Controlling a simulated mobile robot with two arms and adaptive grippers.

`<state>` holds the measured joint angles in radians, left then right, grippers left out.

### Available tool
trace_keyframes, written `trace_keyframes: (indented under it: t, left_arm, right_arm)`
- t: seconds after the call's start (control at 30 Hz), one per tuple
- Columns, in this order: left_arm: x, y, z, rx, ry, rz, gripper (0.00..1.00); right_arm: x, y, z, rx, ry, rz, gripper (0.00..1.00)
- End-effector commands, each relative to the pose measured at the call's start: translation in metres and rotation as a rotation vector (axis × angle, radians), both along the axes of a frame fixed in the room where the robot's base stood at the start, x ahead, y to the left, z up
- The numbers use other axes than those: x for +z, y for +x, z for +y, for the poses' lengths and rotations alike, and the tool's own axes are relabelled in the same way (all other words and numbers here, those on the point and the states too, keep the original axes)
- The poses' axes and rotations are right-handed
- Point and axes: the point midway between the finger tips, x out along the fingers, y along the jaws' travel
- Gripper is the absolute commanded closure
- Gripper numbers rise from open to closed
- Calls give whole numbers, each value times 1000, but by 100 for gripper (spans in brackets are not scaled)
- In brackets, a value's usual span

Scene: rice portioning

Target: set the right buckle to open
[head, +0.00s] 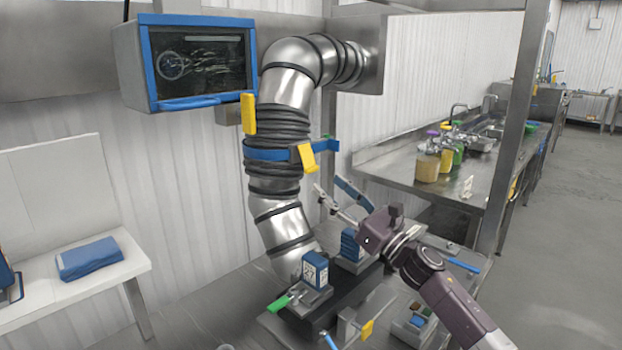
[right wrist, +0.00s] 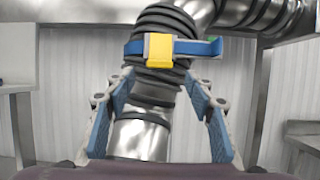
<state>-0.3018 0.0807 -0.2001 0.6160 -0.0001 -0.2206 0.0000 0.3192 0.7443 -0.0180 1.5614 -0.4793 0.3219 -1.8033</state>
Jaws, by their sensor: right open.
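The metal pipe (head: 290,90) has black ribbed sleeves and a blue strap (head: 268,154) around its middle. The right buckle (head: 306,157) is a yellow piece at the strap's right front; it also shows in the right wrist view (right wrist: 160,52), hanging down in front of the strap. I cannot tell whether it is latched. Another yellow piece (head: 248,114) sits higher on the pipe's left side. My right gripper (head: 327,184) is open and empty, below and right of the buckle. In the right wrist view its spread fingers (right wrist: 158,78) point toward the buckle, apart from it. My left gripper is not in view.
A blue-framed screen (head: 203,62) hangs left of the pipe. Below stand blue blocks (head: 315,270) on a metal fixture with a green-handled lever (head: 279,303). A white table with a blue cloth-like item (head: 89,258) is at left. A counter with bottles (head: 427,167) is behind at right.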

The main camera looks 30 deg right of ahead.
Motion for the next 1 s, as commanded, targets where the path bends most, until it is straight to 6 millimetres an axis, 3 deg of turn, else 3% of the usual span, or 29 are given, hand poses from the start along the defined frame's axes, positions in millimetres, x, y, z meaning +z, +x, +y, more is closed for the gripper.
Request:
trace_keyframes:
  t: [0.5,0.93,1.0]
  left_arm:
    - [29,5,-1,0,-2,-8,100]
    - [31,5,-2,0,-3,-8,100]
    - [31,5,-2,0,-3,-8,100]
  right_arm:
    - [29,57,19,0,3,-1,51]
    - [30,65,23,0,0,0,51]
    - [30,65,23,0,0,0,56]
